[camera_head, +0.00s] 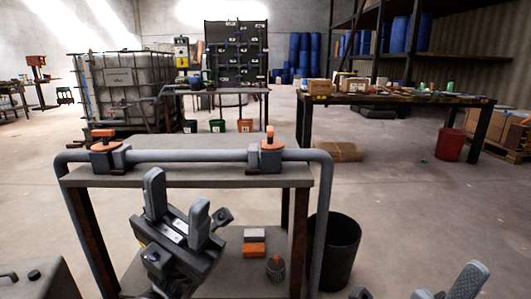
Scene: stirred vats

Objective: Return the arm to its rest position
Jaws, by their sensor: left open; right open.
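My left gripper (177,209) is open and empty, with its two grey fingers standing apart in front of the near workbench (185,176). Behind it, a grey pipe (190,156) runs across the bench top and bends down at both ends. An orange-topped valve (103,145) sits on the pipe at the left and a second one (271,147) at the right. My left gripper hides part of the bench front. My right gripper (447,288) shows only in part at the bottom right edge, with a finger pointing up; no object shows in it.
The bench's lower shelf holds an orange-and-grey block (254,249) and a dark knobbed item (275,267). A black bin (338,252) stands right of the bench. A long table (395,99) with boxes and a red bucket (450,145) stand farther right. Open floor lies between.

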